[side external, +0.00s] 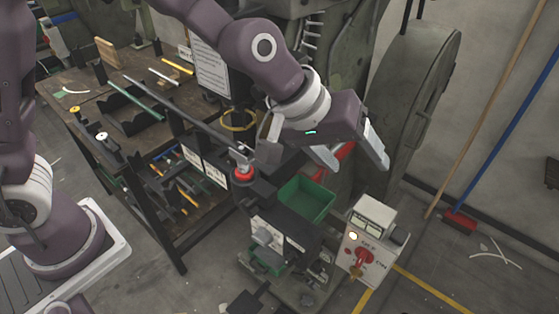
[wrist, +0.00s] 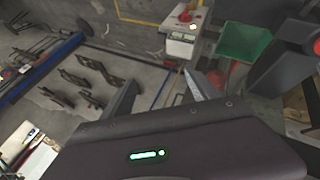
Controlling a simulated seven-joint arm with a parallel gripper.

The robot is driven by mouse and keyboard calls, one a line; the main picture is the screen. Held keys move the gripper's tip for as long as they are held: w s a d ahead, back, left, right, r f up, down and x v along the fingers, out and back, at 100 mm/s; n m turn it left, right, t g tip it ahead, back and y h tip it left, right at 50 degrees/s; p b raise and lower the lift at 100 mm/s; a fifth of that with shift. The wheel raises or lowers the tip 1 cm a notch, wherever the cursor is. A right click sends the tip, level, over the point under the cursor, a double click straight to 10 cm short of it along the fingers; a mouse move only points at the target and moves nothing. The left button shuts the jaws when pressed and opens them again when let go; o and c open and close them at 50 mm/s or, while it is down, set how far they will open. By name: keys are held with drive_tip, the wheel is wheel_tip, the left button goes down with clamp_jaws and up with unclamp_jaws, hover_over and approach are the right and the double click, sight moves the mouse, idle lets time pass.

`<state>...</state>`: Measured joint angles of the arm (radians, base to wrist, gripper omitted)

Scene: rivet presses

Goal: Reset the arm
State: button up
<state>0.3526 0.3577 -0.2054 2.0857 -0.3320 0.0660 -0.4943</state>
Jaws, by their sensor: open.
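My gripper (side external: 357,157) is open and empty in the side external view. It hangs in the air above and to the right of the green bin (side external: 306,199), near the large grey-green machine. In the wrist view my gripper (wrist: 160,79) shows two spread fingers with floor between and beyond them. My purple arm reaches across the top of the side external view, bent downward at the wrist. Nothing is held.
A control box (side external: 369,246) with a red switch stands below my gripper; the box (wrist: 183,30) also shows in the wrist view. A press with a red ring (side external: 243,174) stands left of the bin. A cluttered workbench (side external: 78,97) is at left, a large wheel (side external: 410,90) at right.

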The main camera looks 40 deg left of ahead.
drive_tip(key=s+a+r+m+y, duration=0.1)
drive_tip(key=s+a+r+y, duration=0.1)
drive_tip(key=s+a, duration=0.9)
drive_tip(key=s+a+r+m+y, duration=0.2)
drive_tip(key=s+a+r, duration=0.3)
drive_tip(key=s+a, duration=0.7)
drive_tip(key=shift+a+r+y, duration=0.3)
drive_tip(key=shift+a, duration=0.35)
